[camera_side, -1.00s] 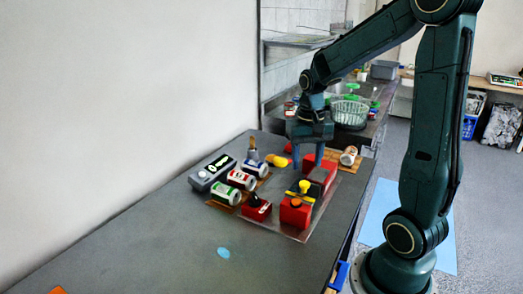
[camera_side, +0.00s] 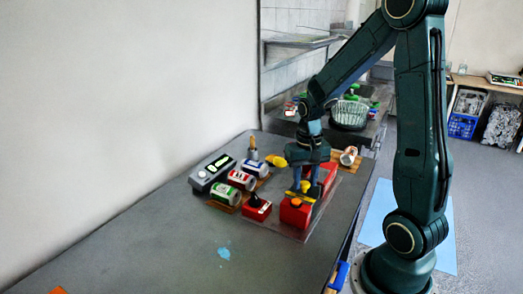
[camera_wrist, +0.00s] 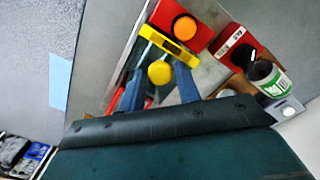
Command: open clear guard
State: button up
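My gripper (camera_side: 306,187) is lowered over the near right part of the panel with its two blue fingers apart. In the wrist view the fingers (camera_wrist: 159,88) stand on either side of a round yellow knob (camera_wrist: 159,72), with gaps showing. A yellow bar (camera_wrist: 168,46) lies just beyond the fingertips, beside the red box with an orange button (camera_wrist: 184,27). The bar also shows in the side view (camera_side: 299,197). The clear guard itself is hard to make out; I cannot tell its outline or whether it is raised.
A red switch box (camera_side: 257,208) sits left of the orange-button box (camera_side: 295,213). Several cans, including a green-labelled one (camera_side: 224,194), and a grey device (camera_side: 212,172) are farther left. A taller red box (camera_side: 328,174) is close behind the gripper. The front left counter (camera_side: 170,240) is mostly clear.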

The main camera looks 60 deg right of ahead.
grip_shut()
jog(key=d, duration=1.1)
jog(key=shift+o, duration=2.2)
grip_release()
notch_tip(320, 180, up, 14)
jog(key=shift+f, duration=0.1)
